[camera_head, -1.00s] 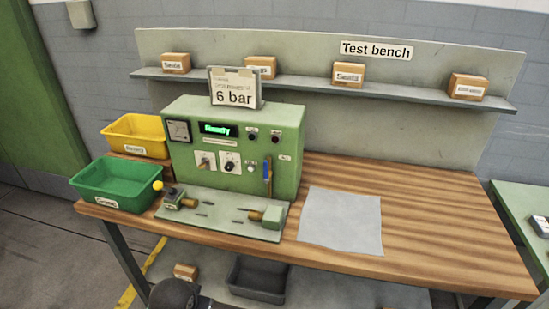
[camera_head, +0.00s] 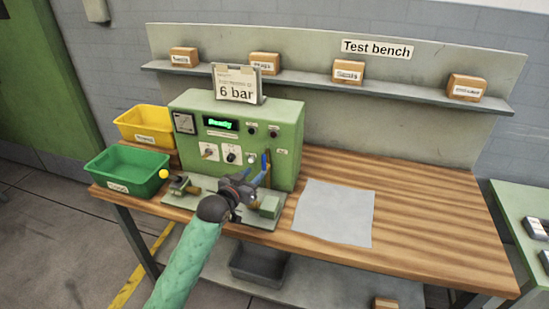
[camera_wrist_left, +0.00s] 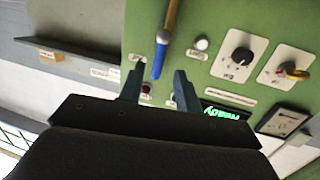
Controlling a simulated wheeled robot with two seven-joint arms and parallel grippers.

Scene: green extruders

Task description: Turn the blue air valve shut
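The blue air valve (camera_head: 265,163) is at the right of the green test unit's front (camera_head: 288,145), with its lever upright along the pipe. In the left wrist view, which is upside down, the blue lever (camera_wrist_left: 158,63) hangs from a brass-coloured pipe (camera_wrist_left: 170,20). My left gripper (camera_head: 252,177) is in front of the panel, close to the valve. In the left wrist view its two fingers (camera_wrist_left: 159,74) are apart, with the lever's end between their tips in the picture and gaps on both sides. Contact is not visible. My right gripper is not in view.
The unit's display (camera_head: 221,123) glows green. A fixture plate (camera_head: 195,207) lies before the unit, partly behind my left arm. Green (camera_head: 125,172) and yellow (camera_head: 146,125) bins stand at left. A grey sheet (camera_head: 334,212) lies right on the otherwise clear wooden bench (camera_head: 430,235).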

